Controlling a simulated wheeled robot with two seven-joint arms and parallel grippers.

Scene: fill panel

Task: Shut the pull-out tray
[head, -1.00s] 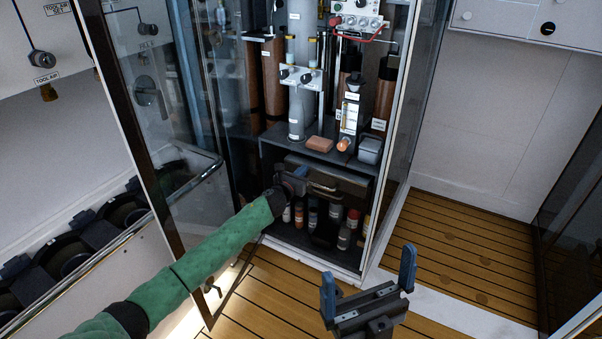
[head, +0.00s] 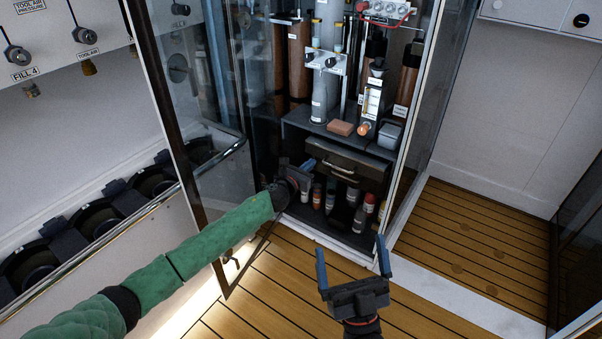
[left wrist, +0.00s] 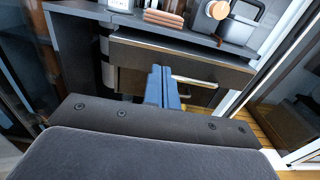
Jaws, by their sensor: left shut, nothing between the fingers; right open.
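The pull-out tray (head: 350,157) is a dark drawer with a pale bar handle (head: 338,168), under the shelf in the glass-doored cabinet. Its front looks close under the shelf edge; I cannot tell whether it is fully flush. My left gripper (head: 309,164) is at the left part of the tray front, left of the handle. In the left wrist view, its blue fingers (left wrist: 161,70) are together and empty, pointing at the tray front (left wrist: 140,75). I cannot tell if they touch it. My right gripper (head: 350,246) is open and empty, in front of the cabinet.
An open glass door (head: 190,150) stands left of my left arm. Several bottles (head: 332,197) stand below the tray. An orange-brown block (head: 341,128) and a grey box (head: 389,134) sit on the shelf (head: 297,120) above. Wooden floor (head: 480,235) lies clear at right.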

